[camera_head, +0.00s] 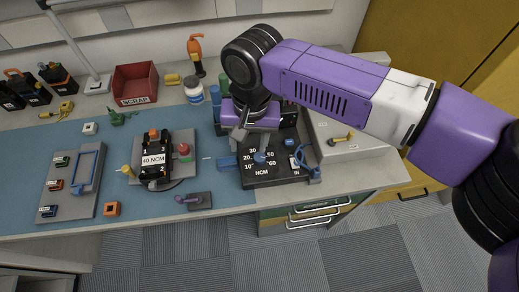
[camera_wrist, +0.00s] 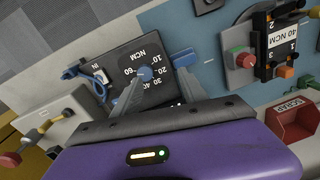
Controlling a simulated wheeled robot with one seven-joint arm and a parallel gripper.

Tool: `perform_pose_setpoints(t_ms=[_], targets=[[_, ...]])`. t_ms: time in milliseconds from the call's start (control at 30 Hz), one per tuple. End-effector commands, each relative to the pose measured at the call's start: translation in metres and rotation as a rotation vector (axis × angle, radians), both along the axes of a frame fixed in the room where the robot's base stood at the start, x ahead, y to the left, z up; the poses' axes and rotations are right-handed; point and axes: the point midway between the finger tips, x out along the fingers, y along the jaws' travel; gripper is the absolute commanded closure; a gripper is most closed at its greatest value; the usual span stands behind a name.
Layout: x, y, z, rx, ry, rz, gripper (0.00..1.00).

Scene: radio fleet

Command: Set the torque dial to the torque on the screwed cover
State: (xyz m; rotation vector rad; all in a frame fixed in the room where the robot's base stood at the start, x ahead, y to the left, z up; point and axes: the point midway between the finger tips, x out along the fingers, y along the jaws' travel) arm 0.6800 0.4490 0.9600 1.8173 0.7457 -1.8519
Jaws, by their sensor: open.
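The screwed cover (camera_head: 154,172) is black, sits on a round stand on the blue mat, and carries a white label reading 40 NCM. The label also shows in the wrist view (camera_wrist: 289,38). The torque dial (camera_head: 262,157) is a small blue knob on a black box (camera_head: 290,172), ringed by white numbers from 10 to 60 with NCM below. The dial also shows in the wrist view (camera_wrist: 145,73). I cannot tell which number it points to. My gripper (camera_wrist: 161,76) is open and empty just over the box, one finger close to the knob. Contact cannot be told.
A blue block (camera_head: 228,163) juts from the box's left side, and a blue cable (camera_head: 299,155) is at its right. A grey sloped unit (camera_head: 345,140) stands further right. A red SCRAP bin (camera_head: 135,84) is at the back. The bench's front edge is near.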

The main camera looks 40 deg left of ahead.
Motion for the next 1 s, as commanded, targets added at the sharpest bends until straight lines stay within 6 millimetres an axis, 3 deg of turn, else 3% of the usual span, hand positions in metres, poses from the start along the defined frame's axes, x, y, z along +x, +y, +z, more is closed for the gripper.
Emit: perform_pose_setpoints(t_ms=[67,200,700,1000], targets=[[0.014,-0.009,0.010,-0.037,-0.027,-0.021,0.50],[0.022,-0.016,0.010,-0.065,-0.040,-0.040,0.50],[0.021,-0.015,-0.055,-0.064,-0.039,-0.039,0.50],[0.021,-0.015,-0.064,-0.062,-0.040,-0.038,0.50]])
